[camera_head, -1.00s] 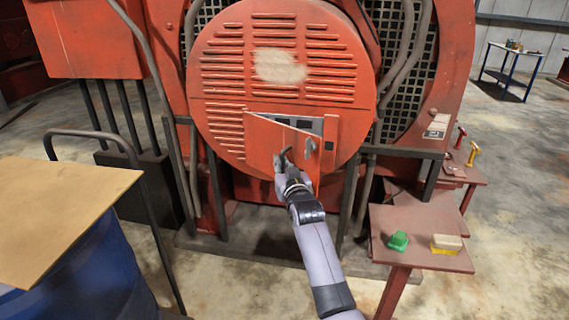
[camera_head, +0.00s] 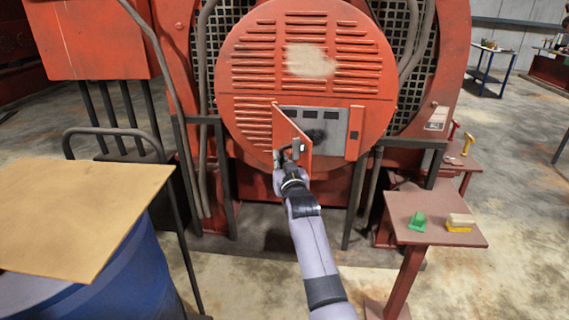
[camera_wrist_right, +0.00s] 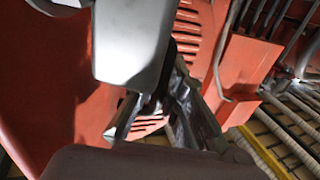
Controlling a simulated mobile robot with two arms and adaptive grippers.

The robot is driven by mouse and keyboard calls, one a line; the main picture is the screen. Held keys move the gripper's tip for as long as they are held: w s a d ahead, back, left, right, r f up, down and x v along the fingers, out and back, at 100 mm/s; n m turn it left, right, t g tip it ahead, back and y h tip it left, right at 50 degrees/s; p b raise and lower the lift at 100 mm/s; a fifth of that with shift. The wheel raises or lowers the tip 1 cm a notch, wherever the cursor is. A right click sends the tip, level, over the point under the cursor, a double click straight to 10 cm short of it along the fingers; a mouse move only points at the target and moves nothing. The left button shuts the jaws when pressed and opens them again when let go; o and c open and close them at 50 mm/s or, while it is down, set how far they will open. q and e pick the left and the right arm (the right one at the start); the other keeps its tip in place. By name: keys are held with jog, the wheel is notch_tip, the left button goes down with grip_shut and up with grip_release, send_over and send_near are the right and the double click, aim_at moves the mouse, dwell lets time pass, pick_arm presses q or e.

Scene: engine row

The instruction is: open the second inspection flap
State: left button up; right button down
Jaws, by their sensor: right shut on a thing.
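The red inspection flap (camera_head: 290,135) on the round red engine cover (camera_head: 245,60) stands swung out in the head view, hinged at its left edge. Behind it a grey recess panel (camera_head: 318,121) with dark windows is exposed. My right gripper (camera_head: 289,153) is at the flap's free edge, low down, shut on its handle (camera_head: 298,147). In the right wrist view the gripper fingers (camera_wrist_right: 165,112) are close up against red metal, and the exact grip is partly hidden. My left gripper is in neither view.
A red side table (camera_head: 410,236) at right holds a green object (camera_head: 418,221) and a yellow brush-like block (camera_head: 459,222). A tan board (camera_head: 75,205) lies on a blue drum (camera_head: 130,270) at left. Concrete floor is free at lower right.

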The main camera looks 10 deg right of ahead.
jog(key=shift+r, duration=0.1)
dwell(0.3)
jog(key=c, duration=1.9)
grip_release()
jog(key=shift+w, duration=0.1)
